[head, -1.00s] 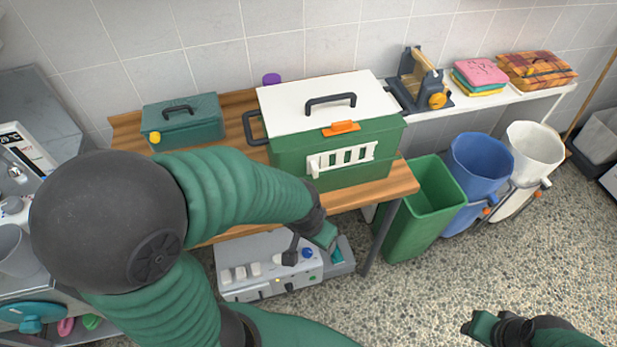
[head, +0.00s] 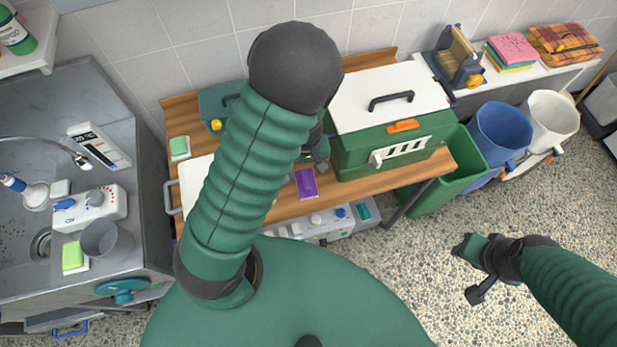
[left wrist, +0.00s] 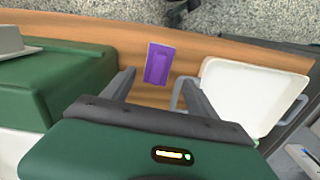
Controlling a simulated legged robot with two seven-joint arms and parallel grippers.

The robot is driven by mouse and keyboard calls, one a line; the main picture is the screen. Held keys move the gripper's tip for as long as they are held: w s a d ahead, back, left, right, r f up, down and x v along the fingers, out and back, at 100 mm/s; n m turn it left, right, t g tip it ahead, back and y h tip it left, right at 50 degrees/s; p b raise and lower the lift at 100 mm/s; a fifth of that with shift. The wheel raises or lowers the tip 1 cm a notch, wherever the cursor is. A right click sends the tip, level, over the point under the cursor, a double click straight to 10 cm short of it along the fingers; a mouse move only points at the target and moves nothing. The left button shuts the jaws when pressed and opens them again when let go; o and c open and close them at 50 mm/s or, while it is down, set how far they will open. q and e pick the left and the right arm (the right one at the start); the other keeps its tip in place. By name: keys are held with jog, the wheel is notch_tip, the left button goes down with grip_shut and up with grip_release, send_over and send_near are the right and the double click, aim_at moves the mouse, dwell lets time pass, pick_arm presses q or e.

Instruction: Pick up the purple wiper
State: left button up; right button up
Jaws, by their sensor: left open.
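The purple wiper (head: 306,183) lies flat on the wooden bench, left of the large green carrier. It also shows in the left wrist view (left wrist: 157,64), just beyond and between my fingertips. My left gripper (head: 314,163) is open and empty over the bench, close to the wiper on its wall side. In the left wrist view my left gripper (left wrist: 157,88) has its two fingers spread, with nothing between them. My right gripper (head: 470,262) hangs over the speckled floor at the right, far from the wiper.
The large green carrier with white lid (head: 390,137) stands right of the wiper. A smaller dark green box (head: 214,104) is behind my left arm. A white tray (left wrist: 245,92) lies on the wiper's other side. Bare wood (head: 345,189) shows along the front edge.

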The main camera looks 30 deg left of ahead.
pick_arm(q)
send_over(306, 178)
jog(key=s, duration=0.1)
jog(key=f, duration=0.4)
jog(key=shift+s+d+f, duration=0.15)
jog(key=shift+d+f, duration=0.1)
jog(key=shift+d, duration=0.1)
jog(key=f, duration=0.1)
jog(key=w+f, duration=0.1)
jog(key=a+f, duration=0.1)
jog(key=shift+w+f, duration=0.35)
jog(key=shift+s+d+f, duration=0.1)
jog(key=shift+s+f, duration=0.1)
jog(key=shift+f, duration=1.05)
jog(key=shift+s+f, duration=0.1)
jog(key=shift+f, duration=0.1)
jog(key=shift+d, duration=0.2)
pick_arm(e)
jog(key=shift+w+a+f, duration=0.1)
jog(key=shift+w+f, duration=0.1)
jog(key=shift+f, duration=0.05)
pick_arm(q)
jog(key=c, duration=0.5)
jog(key=shift+a, duration=0.15)
jog(key=c, duration=0.7)
pick_arm(e)
jog(key=shift+w+a, duration=0.1)
jog(key=shift+a, duration=0.05)
